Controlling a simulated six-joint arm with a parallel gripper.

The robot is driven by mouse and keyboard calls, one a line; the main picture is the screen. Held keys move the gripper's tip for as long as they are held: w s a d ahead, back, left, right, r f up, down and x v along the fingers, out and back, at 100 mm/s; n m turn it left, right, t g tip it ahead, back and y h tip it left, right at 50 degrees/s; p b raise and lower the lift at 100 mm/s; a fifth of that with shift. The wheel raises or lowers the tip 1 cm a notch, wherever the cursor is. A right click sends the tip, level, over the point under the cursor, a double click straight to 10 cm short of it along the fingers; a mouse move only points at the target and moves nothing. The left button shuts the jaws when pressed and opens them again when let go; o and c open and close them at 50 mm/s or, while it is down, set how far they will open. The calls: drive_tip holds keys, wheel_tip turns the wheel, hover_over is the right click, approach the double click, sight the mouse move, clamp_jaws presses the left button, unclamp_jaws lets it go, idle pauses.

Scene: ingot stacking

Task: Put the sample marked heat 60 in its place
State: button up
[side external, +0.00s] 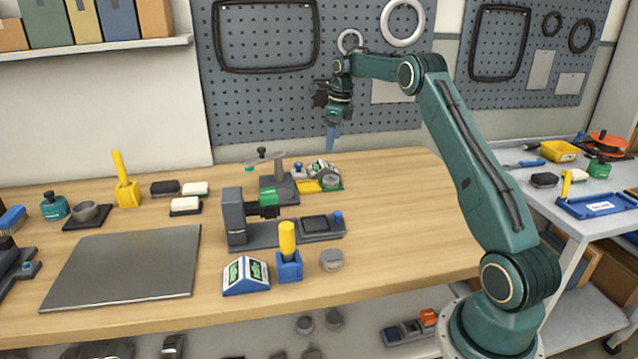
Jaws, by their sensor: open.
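No marking reading heat 60 is legible in the side external view, so I cannot tell which thing is that sample. My gripper (332,148) hangs high above the back of the wooden bench, fingers pointing down, open, with nothing visible between them. A small round grey piece (331,260) lies at the front of the bench. A blue and white wedge-shaped block (246,276) with green labels stands to its left. Between them a yellow cylinder (287,238) stands upright in a blue holder (289,267). A similar label-bearing item (324,172) sits farther back.
A grey device (236,222) with a green part stands mid-bench, a clamp-like device (276,184) behind it. A dark flat plate (122,266) lies at left. Black-and-white blocks (186,205) and a yellow upright (124,185) stand behind. The bench's right half is clear. A side table (560,178) holds trays.

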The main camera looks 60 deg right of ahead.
drive_tip(key=s+a+r+n+t, duration=0.1)
drive_tip(key=s+a+r+n, duration=0.4)
drive_tip(key=a+r+n, duration=0.45)
drive_tip(key=s+a+r+n+t, duration=0.1)
drive_tip(key=s+a+r+n, duration=0.45)
drive_tip(key=a, duration=0.75)
drive_tip(key=s+a+r+n+t, duration=0.1)
drive_tip(key=s+a+n, duration=0.8)
drive_tip(key=s, duration=0.2)
drive_tip(key=s+a+f+n, duration=0.2)
drive_tip(key=s+f+n, duration=0.1)
drive_tip(key=s, duration=0.3)
drive_tip(key=s+a+f+n+t, duration=0.1)
drive_tip(key=s+a+f+n, duration=0.1)
drive_tip(key=s+n, duration=0.3)
drive_tip(key=shift+s+f+n, duration=0.4)
drive_tip(key=shift+s+f, duration=0.05)
drive_tip(key=shift+s, duration=0.15)
